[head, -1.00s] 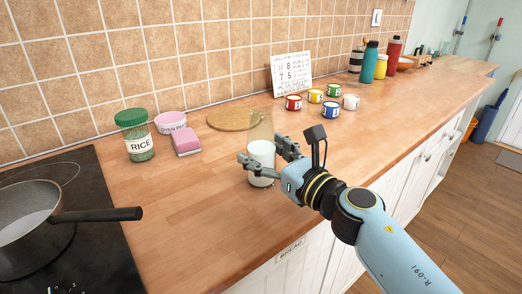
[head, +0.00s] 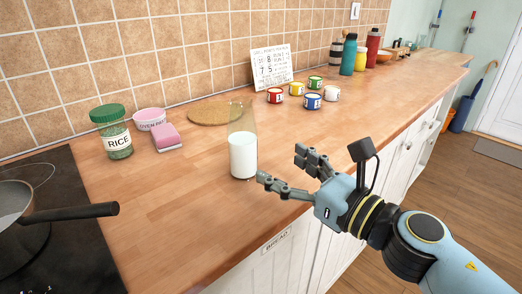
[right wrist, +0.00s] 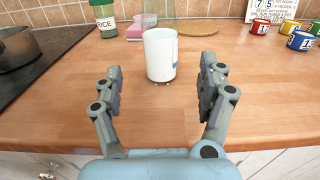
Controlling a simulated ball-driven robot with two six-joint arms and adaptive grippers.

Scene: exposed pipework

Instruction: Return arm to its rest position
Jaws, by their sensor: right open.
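My right gripper (head: 290,172) is open and empty at the front edge of the counter. In the right wrist view the glass's white part (right wrist: 160,56) stands beyond and between the spread fingers of the same gripper (right wrist: 160,88). My left gripper is not in view.
The wooden counter (head: 180,210) is clear in front. A pan (head: 20,220) sits on the hob at left. Bottles stand at the far back.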

